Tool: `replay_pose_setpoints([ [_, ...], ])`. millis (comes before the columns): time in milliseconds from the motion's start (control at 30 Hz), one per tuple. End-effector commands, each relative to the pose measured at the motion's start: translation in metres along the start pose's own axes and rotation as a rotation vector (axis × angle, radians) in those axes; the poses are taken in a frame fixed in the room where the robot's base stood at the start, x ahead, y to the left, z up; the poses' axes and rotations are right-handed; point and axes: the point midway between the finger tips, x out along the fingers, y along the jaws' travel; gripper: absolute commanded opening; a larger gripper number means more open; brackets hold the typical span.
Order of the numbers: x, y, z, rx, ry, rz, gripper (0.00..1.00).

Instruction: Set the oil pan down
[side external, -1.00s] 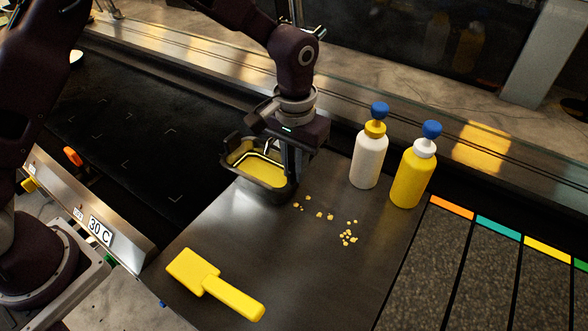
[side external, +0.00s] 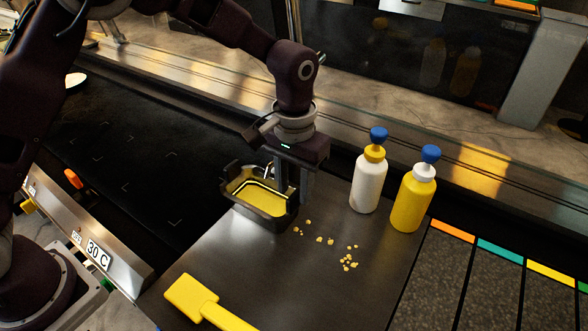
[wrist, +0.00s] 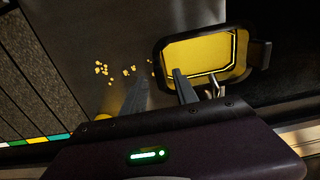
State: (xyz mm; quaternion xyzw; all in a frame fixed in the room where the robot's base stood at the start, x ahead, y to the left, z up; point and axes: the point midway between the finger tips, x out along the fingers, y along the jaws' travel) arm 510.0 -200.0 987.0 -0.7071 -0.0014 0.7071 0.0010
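The oil pan (side external: 265,221) is a dark rectangular pan with yellow oil inside. It appears to rest level on the steel surface (side external: 330,285), at its edge by the black griddle. The pan also shows in the wrist view (wrist: 160,62), with a dark handle on its far right side. My gripper (side external: 295,190) is at the pan's right end. In the wrist view my gripper (wrist: 160,85) has its fingers spread apart, one over the pan's edge and one outside it. The lower fingertips are partly hidden.
A white bottle (side external: 367,185) and a yellow bottle (side external: 411,205) stand right of my gripper. Yellow crumbs (side external: 330,241) lie between. A yellow scraper (side external: 192,297) lies in front. Topped bins (side external: 490,290) are at right.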

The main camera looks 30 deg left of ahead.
Motion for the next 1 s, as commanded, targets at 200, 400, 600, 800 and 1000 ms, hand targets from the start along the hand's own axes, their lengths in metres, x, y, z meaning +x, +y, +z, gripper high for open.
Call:
replay_pose_setpoints([
  [200,-0.061,0.001,-0.001,0.001,0.005,0.002,0.35],
  [400,-0.09,0.0,0.0,0.001,0.002,0.001,0.35],
  [600,-0.094,0.0,0.0,0.0,0.0,0.0,0.35],
  [800,-0.126,-0.023,0.015,-0.007,0.046,0.024,0.35],
  [1000,-0.198,-0.099,0.107,-0.015,0.229,0.068,0.35],
])
